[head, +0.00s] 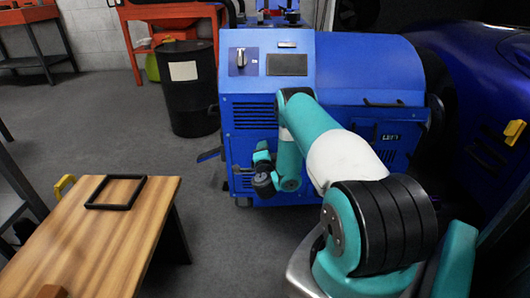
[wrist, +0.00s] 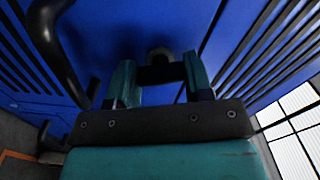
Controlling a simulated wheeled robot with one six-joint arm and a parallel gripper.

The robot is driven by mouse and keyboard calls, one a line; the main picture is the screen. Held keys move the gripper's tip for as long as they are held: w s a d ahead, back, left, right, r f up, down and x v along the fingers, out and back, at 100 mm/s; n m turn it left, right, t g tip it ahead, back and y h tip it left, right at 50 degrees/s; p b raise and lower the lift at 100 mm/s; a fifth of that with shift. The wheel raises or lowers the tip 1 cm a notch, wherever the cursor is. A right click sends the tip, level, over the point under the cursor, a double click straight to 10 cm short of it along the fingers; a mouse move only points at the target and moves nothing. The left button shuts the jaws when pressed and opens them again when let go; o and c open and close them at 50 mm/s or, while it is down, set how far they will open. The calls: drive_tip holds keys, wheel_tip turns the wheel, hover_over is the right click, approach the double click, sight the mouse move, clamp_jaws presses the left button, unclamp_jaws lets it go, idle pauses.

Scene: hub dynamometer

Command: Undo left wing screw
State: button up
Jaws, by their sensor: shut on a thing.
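My gripper (wrist: 159,80) shows in the wrist view with its two teal fingers against the blue machine panel. It is shut on a small dark piece, the left wing screw (wrist: 160,70), whose rounded dark end shows just beyond the fingertips. The screw's wings and thread cannot be made out. In the head view my arm reaches to the front of the blue machine (head: 297,75), and its wrist is low by the slatted front panel. The fingertips and the screw are too small or hidden to tell there.
A curved black handle (wrist: 52,45) is close to my gripper at the left in the wrist view. A wooden table (head: 95,240) with a black square frame (head: 116,178) stands at the lower left. A black drum (head: 190,100) stands beside the machine. Grey floor between them is clear.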

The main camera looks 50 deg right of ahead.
drive_tip(key=n, duration=1.4)
drive_tip(key=shift+f, duration=0.1)
idle(0.6)
drive_tip(key=o, duration=0.9)
